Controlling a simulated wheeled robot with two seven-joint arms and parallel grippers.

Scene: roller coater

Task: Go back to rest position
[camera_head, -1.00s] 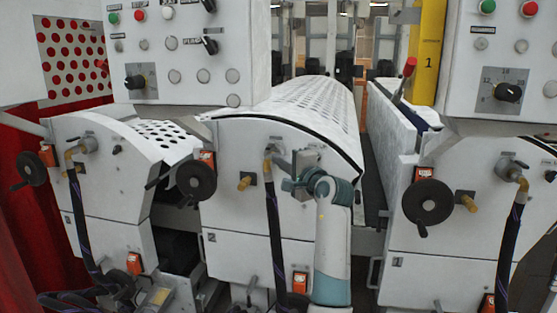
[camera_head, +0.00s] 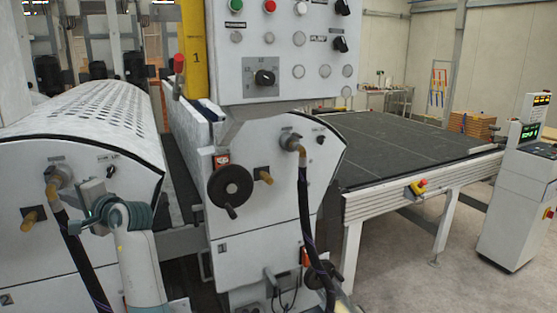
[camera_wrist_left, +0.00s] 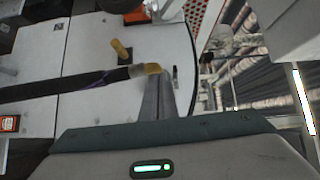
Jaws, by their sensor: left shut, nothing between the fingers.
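My left gripper (camera_head: 90,192) is in front of the white front panel of the rounded coater unit (camera_head: 85,200) at the left of the head view. It is just right of that unit's hose fitting (camera_head: 58,176); I cannot tell if it touches the panel. In the left wrist view its two fingers (camera_wrist_left: 156,92) lie together with nothing between them, and the panel with a yellow hose fitting (camera_wrist_left: 152,69) is beyond. My left forearm rises from the bottom of the head view. My right gripper is in neither view.
A second coater unit with a black handwheel (camera_head: 231,186) and a control box (camera_head: 290,60) stands in the middle. A long dark conveyor table (camera_head: 400,150) runs to the right. A white console (camera_head: 522,195) stands at the far right. Bare floor (camera_head: 420,285) lies before the table.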

